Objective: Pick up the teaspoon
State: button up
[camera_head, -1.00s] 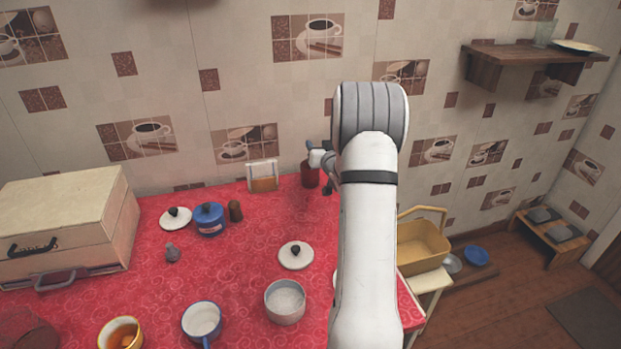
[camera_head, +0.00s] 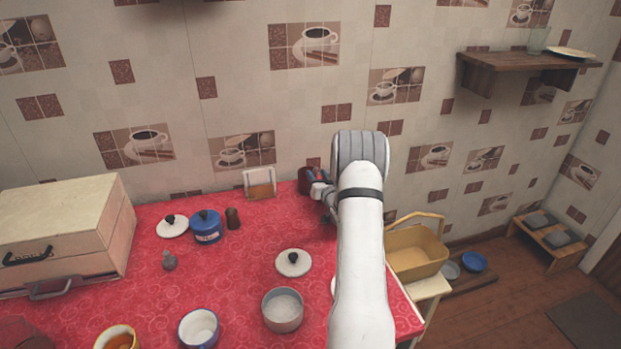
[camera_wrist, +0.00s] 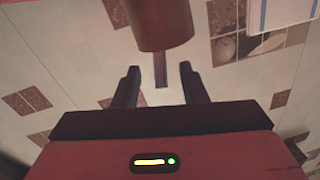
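A dark red-brown cup (camera_head: 305,181) stands at the back of the red counter, partly behind my gripper. It also shows at the top of the wrist view (camera_wrist: 163,24). A narrow strip, seemingly the teaspoon's handle (camera_wrist: 161,70), sticks out of the cup between my fingers in the wrist view; the rest of it is hidden. My gripper (camera_wrist: 159,82) is open, with one finger on each side of the strip and a gap to both. In the head view my gripper (camera_head: 316,180) is beside the cup and small.
A napkin holder (camera_head: 259,183) stands just left of the cup, close to the wall. A blue pot (camera_head: 207,227), a brown shaker (camera_head: 233,218), a white lid (camera_head: 293,263) and a grey pan (camera_head: 283,309) stand further left and nearer. The counter's right edge is by my arm.

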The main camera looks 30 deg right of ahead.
jog(key=w, duration=0.4)
jog(key=shift+w+d, duration=0.35)
jog(key=shift+d, duration=0.05)
grip_shut()
